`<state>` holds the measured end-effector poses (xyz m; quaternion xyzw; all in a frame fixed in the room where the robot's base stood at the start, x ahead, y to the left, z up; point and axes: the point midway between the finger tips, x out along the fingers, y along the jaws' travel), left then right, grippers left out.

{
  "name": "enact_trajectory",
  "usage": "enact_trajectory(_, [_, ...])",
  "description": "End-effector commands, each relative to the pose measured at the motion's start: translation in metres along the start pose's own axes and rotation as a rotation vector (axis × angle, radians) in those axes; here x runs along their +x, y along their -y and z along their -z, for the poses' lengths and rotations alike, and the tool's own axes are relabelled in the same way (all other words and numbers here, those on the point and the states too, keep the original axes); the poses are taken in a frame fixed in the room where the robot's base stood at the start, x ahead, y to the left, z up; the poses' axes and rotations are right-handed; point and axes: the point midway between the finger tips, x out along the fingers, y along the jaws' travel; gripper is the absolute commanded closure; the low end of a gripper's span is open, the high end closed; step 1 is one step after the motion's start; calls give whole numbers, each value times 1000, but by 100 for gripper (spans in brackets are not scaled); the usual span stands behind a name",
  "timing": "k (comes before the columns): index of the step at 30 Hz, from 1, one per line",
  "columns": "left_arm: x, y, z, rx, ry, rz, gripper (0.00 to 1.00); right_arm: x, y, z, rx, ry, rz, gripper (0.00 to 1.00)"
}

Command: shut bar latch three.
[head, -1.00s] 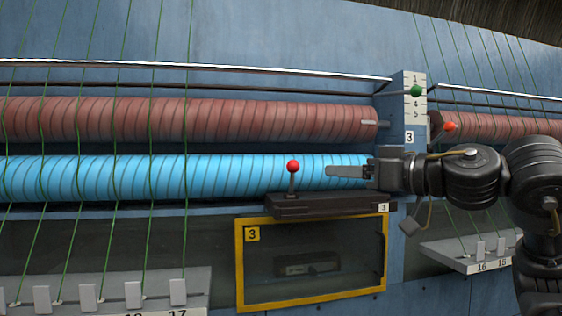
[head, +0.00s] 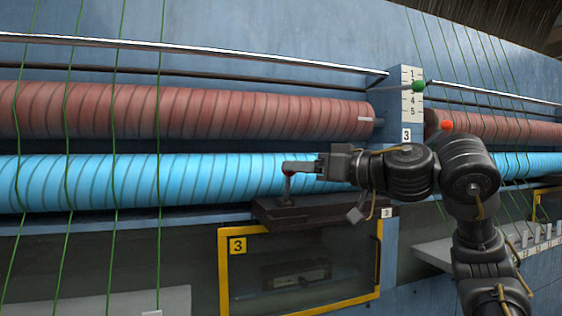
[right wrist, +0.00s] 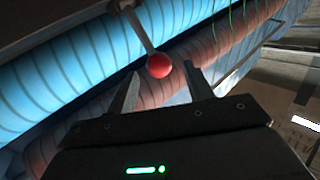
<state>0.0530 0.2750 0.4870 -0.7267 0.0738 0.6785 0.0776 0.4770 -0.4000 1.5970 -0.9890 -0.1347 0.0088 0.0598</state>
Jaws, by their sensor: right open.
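The bar latch marked 3 is a dark block (head: 315,211) with a thin upright lever topped by a red ball (head: 288,171). It sits just above the yellow-framed window (head: 224,275), also marked 3. My right gripper (head: 294,167) reaches in from the right, level with the ball and partly covering it. In the right wrist view the red ball (right wrist: 158,66) lies between the tips of the two open fingers, or just beyond them, with a gap on each side. The right gripper holds nothing. My left gripper is not in view.
A blue striped roller (head: 120,182) runs close behind the lever, with a red-brown roller (head: 200,112) above it. A blue post with a number scale (head: 411,92) and a green ball stands at upper right. Green cords (head: 160,150) hang at the left.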

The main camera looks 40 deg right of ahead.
Motion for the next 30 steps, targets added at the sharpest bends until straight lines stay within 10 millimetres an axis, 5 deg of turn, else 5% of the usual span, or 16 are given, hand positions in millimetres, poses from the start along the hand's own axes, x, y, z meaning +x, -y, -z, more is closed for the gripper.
enact_trajectory(9, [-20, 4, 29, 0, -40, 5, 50, 49, 0, 2, 2, 0, 0, 49])
enact_trajectory(22, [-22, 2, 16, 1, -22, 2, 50, 58, 0, 0, 1, -2, -1, 49])
enact_trajectory(30, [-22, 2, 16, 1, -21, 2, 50, 58, 0, 0, 1, -2, -1, 84])
